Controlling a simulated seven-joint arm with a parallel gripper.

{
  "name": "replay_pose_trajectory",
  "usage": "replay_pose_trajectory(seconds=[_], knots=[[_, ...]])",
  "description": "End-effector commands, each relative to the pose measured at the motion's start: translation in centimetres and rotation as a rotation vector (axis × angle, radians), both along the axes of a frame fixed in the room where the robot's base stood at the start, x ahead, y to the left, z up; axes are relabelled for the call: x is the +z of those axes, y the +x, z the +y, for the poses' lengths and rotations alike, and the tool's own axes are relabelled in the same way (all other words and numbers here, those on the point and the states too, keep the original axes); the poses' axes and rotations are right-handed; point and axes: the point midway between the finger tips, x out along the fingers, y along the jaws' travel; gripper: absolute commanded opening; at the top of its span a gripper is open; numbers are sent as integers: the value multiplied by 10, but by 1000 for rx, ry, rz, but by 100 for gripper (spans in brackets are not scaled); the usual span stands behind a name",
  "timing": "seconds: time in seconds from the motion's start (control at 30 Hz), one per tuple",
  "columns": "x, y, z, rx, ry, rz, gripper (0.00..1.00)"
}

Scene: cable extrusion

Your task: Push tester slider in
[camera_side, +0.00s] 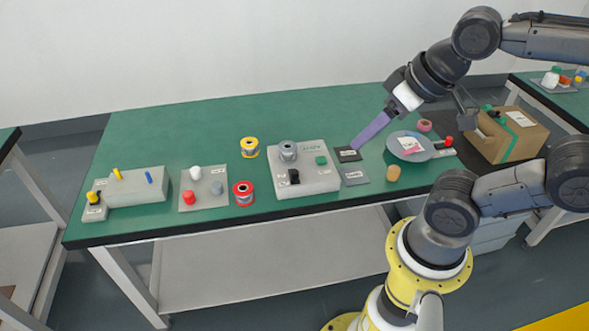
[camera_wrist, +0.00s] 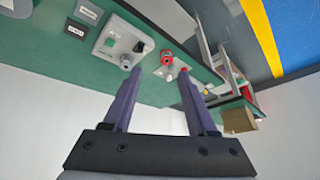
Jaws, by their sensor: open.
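The likely tester is a light grey box (camera_side: 318,178) in the middle of the green table, with a small label on top; I cannot read it. A black block (camera_side: 294,177) at its front left looks like the slider; how far in it sits I cannot tell. A green button (camera_side: 321,160) and a grey spool (camera_side: 288,150) sit on the box. The box also shows in the wrist view (camera_wrist: 112,48), with the black block (camera_wrist: 139,47) on it. My gripper (camera_side: 357,146) is open and empty, its purple fingers (camera_wrist: 161,72) above the table right of the box, apart from it.
Dark labelled pads (camera_side: 355,177) lie right of the box. A round grey plate (camera_side: 410,146) and an open cardboard box (camera_side: 508,135) stand farther right. Yellow (camera_side: 249,147) and red (camera_side: 243,193) spools, a plate with knobs (camera_side: 203,190) and a pegged block (camera_side: 138,187) are left.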

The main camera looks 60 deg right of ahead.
Motion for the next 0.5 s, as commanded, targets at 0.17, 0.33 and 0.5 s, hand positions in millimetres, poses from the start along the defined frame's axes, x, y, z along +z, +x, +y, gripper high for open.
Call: replay_pose_trajectory(seconds=[0.17,0.33,0.5], knots=[[21,37,-3,-199,100,25,58],[23,78,-11,-371,166,92,58],[7,130,-25,-555,215,186,58]])
